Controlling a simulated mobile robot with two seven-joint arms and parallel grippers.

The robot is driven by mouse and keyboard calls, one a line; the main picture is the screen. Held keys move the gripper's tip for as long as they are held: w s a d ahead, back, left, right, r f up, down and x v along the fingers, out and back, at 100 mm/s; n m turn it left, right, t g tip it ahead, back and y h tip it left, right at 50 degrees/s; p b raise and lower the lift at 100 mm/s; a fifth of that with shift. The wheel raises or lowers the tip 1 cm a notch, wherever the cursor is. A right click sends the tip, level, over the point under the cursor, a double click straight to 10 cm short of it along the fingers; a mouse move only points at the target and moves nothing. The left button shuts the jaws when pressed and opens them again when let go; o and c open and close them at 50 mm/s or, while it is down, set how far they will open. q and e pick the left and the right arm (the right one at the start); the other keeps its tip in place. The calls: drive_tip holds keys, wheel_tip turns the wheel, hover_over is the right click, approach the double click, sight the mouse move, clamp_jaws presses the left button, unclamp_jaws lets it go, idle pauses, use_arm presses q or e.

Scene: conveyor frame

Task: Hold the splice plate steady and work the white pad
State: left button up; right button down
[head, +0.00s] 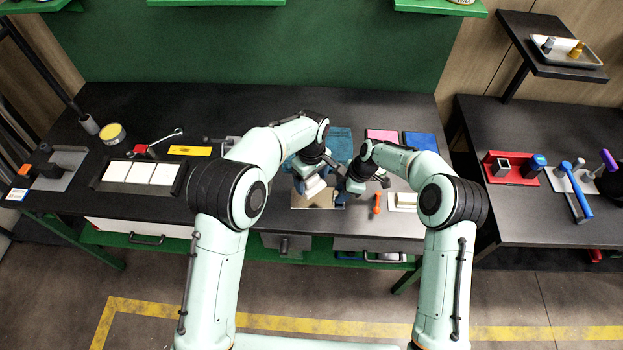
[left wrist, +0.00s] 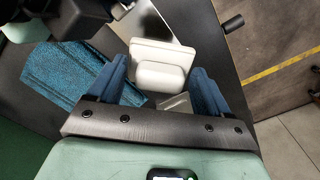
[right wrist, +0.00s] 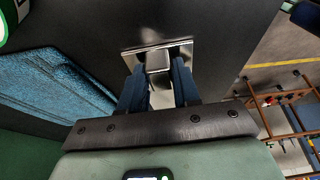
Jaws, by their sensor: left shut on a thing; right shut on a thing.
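The splice plate (head: 325,203) is a shiny metal sheet lying on the dark bench near its front edge, partly hidden by my arms. The white pad (left wrist: 160,72), a white block with a raised grip, sits between the fingers of my left gripper (left wrist: 158,85), which is shut on it. In the head view the pad (head: 314,186) is over the plate. My right gripper (right wrist: 159,85) is shut on a grey block standing at the splice plate (right wrist: 183,48); I cannot tell whether it is part of the plate. My right gripper is just right of the left one.
A teal cloth (head: 342,134) lies behind the grippers, with pink (head: 382,135) and blue (head: 421,141) sheets to its right. An orange tool (head: 377,204) and a tray with a white block (head: 403,201) lie right. A tray of white tiles (head: 120,186) stands left.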

drive_tip(key=c, duration=0.7)
unclamp_jaws()
drive_tip(key=shift+c, duration=0.2)
drive_tip(key=v, duration=1.2)
